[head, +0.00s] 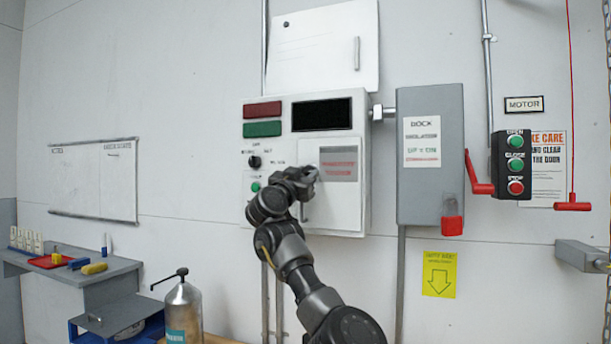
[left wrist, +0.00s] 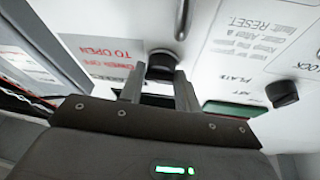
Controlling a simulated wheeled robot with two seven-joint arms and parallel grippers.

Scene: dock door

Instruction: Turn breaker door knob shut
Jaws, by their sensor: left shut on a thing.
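The white breaker door (head: 345,205), with a red and grey label, is on the lower right of the control box and looks about flush with it. Its dark round knob (left wrist: 162,64) shows in the left wrist view, between the tips of my left gripper (left wrist: 160,82). The gripper is shut on the knob. In the head view my left gripper (head: 306,178) is at the door's left edge and hides the knob. The knob's turn angle cannot be told. My right gripper is in neither view.
The control box (head: 282,190) carries a black selector (head: 254,162) and a green button (head: 256,187) left of my gripper. A grey dock isolator box (head: 430,185) with a red handle stands to the right. A bench (head: 100,278) and metal bottle (head: 183,310) are lower left.

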